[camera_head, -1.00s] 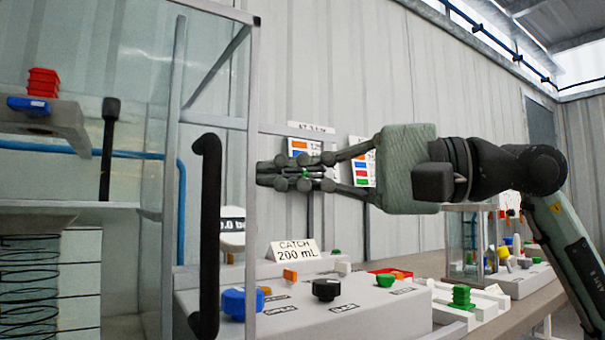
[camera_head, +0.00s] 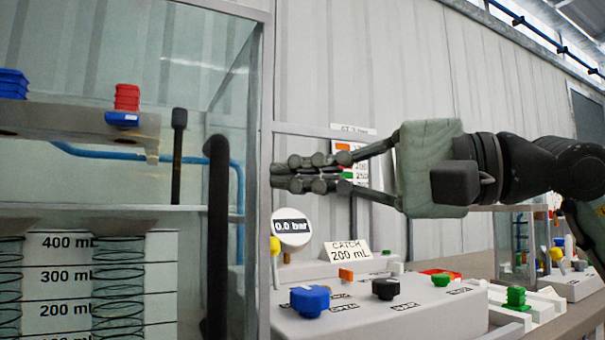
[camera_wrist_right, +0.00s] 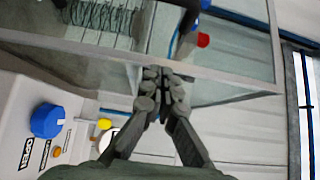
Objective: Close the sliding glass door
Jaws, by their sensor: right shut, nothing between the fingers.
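The sliding glass door has a long black vertical handle (camera_head: 216,240) in the head view, near the cabinet's right front post (camera_head: 266,150). The glass cabinet fills the left. My right gripper (camera_head: 274,176) is shut and empty. Its fingers point left, and its tips overlap the post in the picture, to the right of the handle. In the right wrist view the closed fingertips (camera_wrist_right: 163,74) lie over the cabinet's frame and glass; contact cannot be told. My left gripper is not in view.
Inside the cabinet are red blocks (camera_head: 126,97), blue blocks (camera_head: 13,83) and coils before a mL scale. A bench extends right.

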